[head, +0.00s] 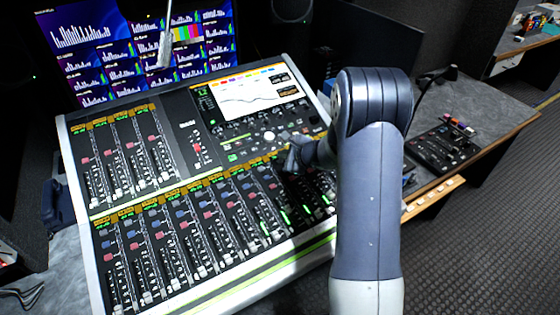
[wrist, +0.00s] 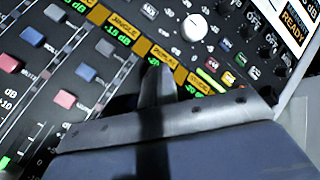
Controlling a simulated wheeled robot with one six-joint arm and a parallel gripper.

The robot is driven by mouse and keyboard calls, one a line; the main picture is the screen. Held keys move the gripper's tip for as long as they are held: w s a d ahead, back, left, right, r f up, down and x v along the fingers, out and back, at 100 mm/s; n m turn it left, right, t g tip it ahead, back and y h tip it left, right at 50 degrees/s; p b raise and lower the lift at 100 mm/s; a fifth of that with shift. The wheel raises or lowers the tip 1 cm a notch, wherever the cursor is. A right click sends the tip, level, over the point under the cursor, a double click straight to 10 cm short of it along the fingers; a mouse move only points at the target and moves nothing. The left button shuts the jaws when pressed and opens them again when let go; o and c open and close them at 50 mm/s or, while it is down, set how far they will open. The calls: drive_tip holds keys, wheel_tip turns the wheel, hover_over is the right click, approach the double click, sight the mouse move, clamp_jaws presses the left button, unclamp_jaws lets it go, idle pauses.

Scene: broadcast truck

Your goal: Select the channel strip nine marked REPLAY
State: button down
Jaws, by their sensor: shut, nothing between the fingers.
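The mixing console (head: 62,150) fills the middle of the head view, with two banks of channel strips. My gripper (head: 292,163) is shut and empty over the right part of the lower bank. In the wrist view my gripper's fingertips (wrist: 158,70) lie over the row of orange strip labels and green dB readouts. One label reads JINGLE (wrist: 125,24), just up and left of the fingertips. The label at the fingertips (wrist: 160,52) is partly covered. I cannot read REPLAY for certain on any strip, and I cannot tell whether the fingertips touch the panel.
A console screen (head: 248,95) with a curve stands behind the strips. A white knob (wrist: 194,27) rises near the fingertips. Red and blue buttons (wrist: 33,36) lie along the strips. A large monitor (head: 90,45) stands at the back left. A smaller black control panel (head: 443,148) sits at right.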

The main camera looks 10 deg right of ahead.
idle(0.7)
drive_tip(key=shift+f+b, duration=0.45)
drive_tip(key=shift+b, duration=0.3)
drive_tip(key=shift+w+f+b, duration=0.1)
drive_tip(key=shift+f+b, duration=0.3)
drive_tip(key=shift+b, duration=0.15)
idle(0.3)
drive_tip(key=shift+r, duration=0.1)
drive_tip(key=shift+r+p, duration=0.35)
drive_tip(key=shift+r, duration=0.4)
drive_tip(key=shift+s+d+r+p, duration=0.1)
drive_tip(key=shift+s+r+p, duration=0.15)
drive_tip(key=shift+r+p, duration=0.8)
drive_tip(key=shift+s+r+p, duration=0.2)
drive_tip(key=shift+r+p, duration=0.3)
drive_tip(key=shift+r, duration=0.95)
drive_tip(key=shift+f, duration=0.15)
